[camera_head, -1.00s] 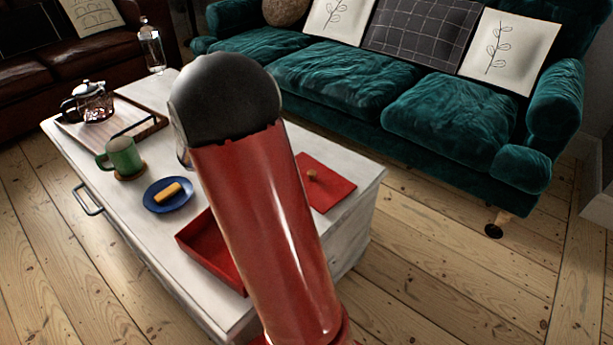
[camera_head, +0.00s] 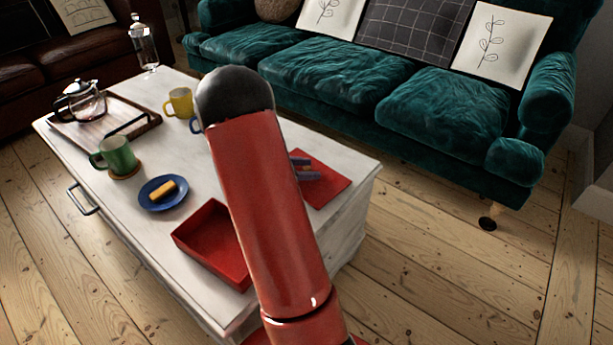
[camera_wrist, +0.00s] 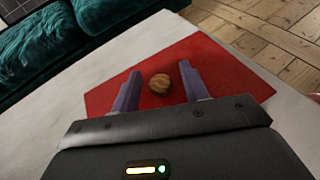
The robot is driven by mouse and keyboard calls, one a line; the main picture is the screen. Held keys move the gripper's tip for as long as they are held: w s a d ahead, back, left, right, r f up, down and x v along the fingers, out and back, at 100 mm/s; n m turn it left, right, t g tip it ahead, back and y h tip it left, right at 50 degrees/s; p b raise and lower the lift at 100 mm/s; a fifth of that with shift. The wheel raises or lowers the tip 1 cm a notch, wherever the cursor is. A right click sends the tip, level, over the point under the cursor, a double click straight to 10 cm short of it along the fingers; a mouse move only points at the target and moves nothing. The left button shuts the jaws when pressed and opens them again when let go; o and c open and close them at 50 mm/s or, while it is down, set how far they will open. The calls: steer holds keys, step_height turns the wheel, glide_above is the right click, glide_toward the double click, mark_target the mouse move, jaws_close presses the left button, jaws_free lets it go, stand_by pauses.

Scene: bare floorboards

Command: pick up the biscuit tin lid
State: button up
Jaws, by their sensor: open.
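The biscuit tin lid is a flat red panel (camera_head: 328,190) lying on the white table, partly hidden by my arm in the head view. In the wrist view the red lid (camera_wrist: 225,65) has a round wooden knob (camera_wrist: 160,83) on top. My gripper (camera_wrist: 158,80) is open over the lid, with one purple finger on each side of the knob and clear gaps between. In the head view its fingertips (camera_head: 306,168) show just past my arm, over the lid. The open red tin (camera_head: 212,240) sits nearer the front of the table.
On the white table (camera_head: 135,215) are a blue plate (camera_head: 150,204) with a yellow bar, a green mug (camera_head: 118,155), a yellow mug (camera_head: 180,101) and a wooden tray (camera_head: 146,127) with a glass teapot (camera_head: 82,101). A glass bottle (camera_head: 145,45) stands behind. A teal sofa (camera_head: 340,85) borders the far side.

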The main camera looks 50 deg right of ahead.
steer(key=shift+d, duration=0.1)
steer(key=shift+c, duration=0.3)
jaws_close()
